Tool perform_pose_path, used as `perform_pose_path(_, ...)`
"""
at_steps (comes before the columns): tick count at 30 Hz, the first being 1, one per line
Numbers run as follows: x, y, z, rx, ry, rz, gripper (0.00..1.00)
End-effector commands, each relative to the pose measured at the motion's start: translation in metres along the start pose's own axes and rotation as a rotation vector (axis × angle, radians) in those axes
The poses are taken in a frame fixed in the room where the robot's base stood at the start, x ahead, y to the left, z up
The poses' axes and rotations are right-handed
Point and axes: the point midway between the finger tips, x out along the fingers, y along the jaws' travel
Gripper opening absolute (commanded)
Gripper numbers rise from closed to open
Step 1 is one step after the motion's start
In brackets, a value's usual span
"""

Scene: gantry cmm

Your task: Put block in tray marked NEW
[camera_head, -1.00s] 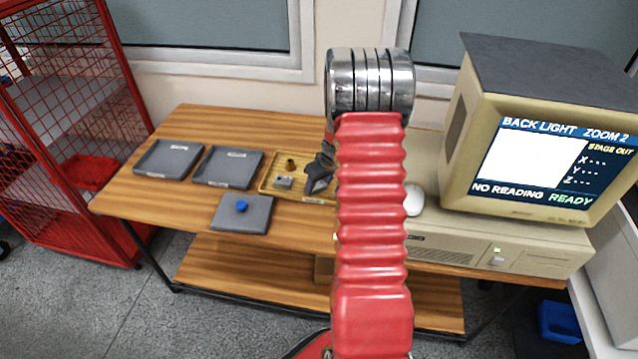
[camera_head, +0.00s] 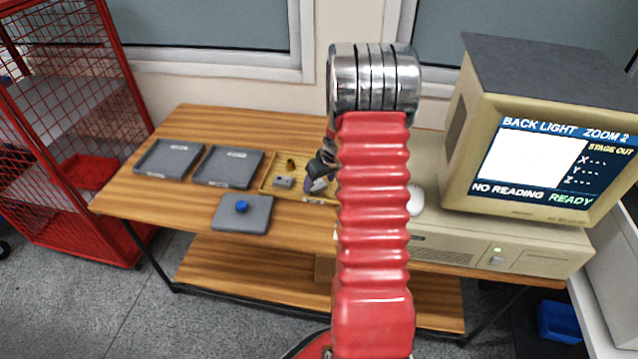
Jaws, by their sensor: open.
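A small grey block (camera_head: 284,182) lies in the yellow tray (camera_head: 266,187) on the wooden table, beside a small brass piece (camera_head: 291,164). My gripper (camera_head: 313,182) is open over the right part of this tray, right of the grey block; my red arm partly hides it and the tray's right end. A dark purplish patch shows at the jaws; I cannot tell whether it is a block or part of the gripper. Two grey trays, one at far left (camera_head: 142,170) and one in the middle (camera_head: 200,178), carry labels too small to read.
A grey plate (camera_head: 258,222) with a blue knob (camera_head: 241,207) lies at the table's front edge. A beige monitor (camera_head: 455,165) on a computer case (camera_head: 540,262) stands right, near a white mouse (camera_head: 415,200). A red mesh cage (camera_head: 85,125) stands left. The table's back left is clear.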

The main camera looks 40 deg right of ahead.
Motion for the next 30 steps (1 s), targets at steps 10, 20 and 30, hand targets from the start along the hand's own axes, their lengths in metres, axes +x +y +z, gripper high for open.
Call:
perform_pose_path(10,-0.048,0.001,-0.001,0.001,0.002,0.002,0.65)
perform_pose_path(20,-0.091,0.000,-0.001,-0.001,0.002,0.001,0.65)
perform_pose_path(30,-0.104,0.000,0.000,0.000,0.000,0.000,0.65)
